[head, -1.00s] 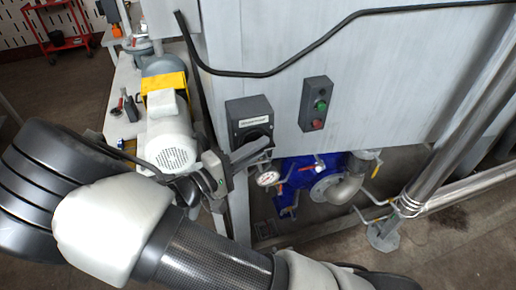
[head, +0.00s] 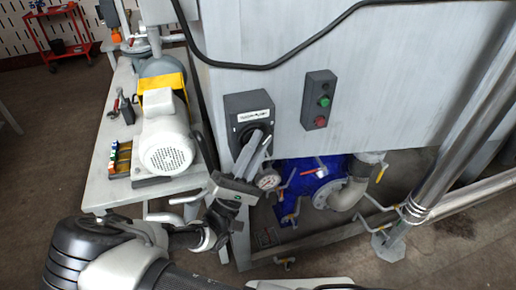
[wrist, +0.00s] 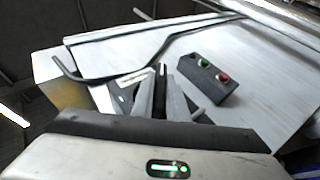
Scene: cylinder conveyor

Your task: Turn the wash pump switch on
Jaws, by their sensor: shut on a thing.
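The wash pump switch (head: 249,104) is a dark grey box with a white label and a rotary knob, on the left end of the light grey panel. My gripper (head: 257,143) reaches up to it from below, with its fingers closed around the knob. The fingers hide most of the knob. In the wrist view, the fingers (wrist: 162,92) meet at the switch box, which is partly hidden behind them.
A grey button box (head: 319,99) with a green and a red button is right of the switch. A black cable (head: 262,68) runs above. A pressure gauge (head: 268,180) and blue pump (head: 310,182) sit below. A white motor (head: 165,140) stands left.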

